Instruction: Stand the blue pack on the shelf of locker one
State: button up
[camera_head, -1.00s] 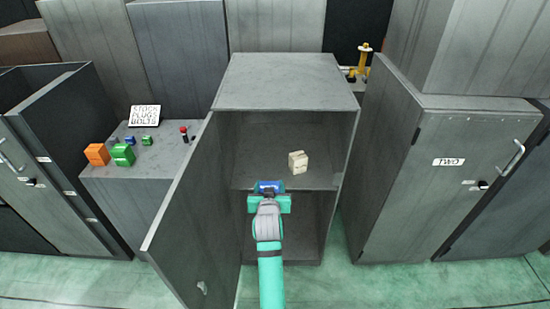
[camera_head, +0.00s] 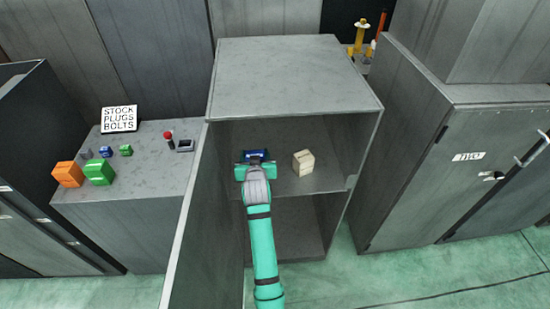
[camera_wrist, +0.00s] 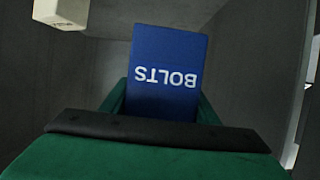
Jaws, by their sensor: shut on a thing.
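The blue pack (camera_wrist: 168,75), marked BOLTS, is held between the jaws of my gripper (camera_wrist: 160,110) in the wrist view. In the head view the blue pack (camera_head: 256,155) shows just past my gripper (camera_head: 255,168), inside the open locker (camera_head: 290,75) and over the left part of its shelf (camera_head: 325,178). I cannot tell whether the pack touches the shelf. The lettering is upside down in the wrist view. The pack's lower part is hidden by the gripper.
A cream box (camera_head: 303,163) stands on the shelf right of my gripper; it also shows in the wrist view (camera_wrist: 62,13). The open door (camera_head: 192,230) is on the left. A stock bench (camera_head: 150,180) with several packs stands further left. Locker two (camera_head: 450,170) is on the right.

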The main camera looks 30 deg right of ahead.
jog(key=w+d+f, duration=0.1)
jog(key=d+f, duration=0.1)
jog(key=d, duration=0.1)
jog(key=w+d+f, duration=0.2)
jog(key=d+f, duration=0.1)
jog(key=w+d+f, duration=0.2)
jog(key=d+f, duration=0.1)
jog(key=d, duration=0.1)
jog(key=shift+f, duration=0.2)
notch_tip(320, 180, down, 3)
jog(key=shift+w+f, duration=0.1)
jog(key=shift+w, duration=0.1)
jog(key=o, duration=1.2)
jog(key=shift+f, duration=0.15)
jog(key=shift+a, duration=0.15)
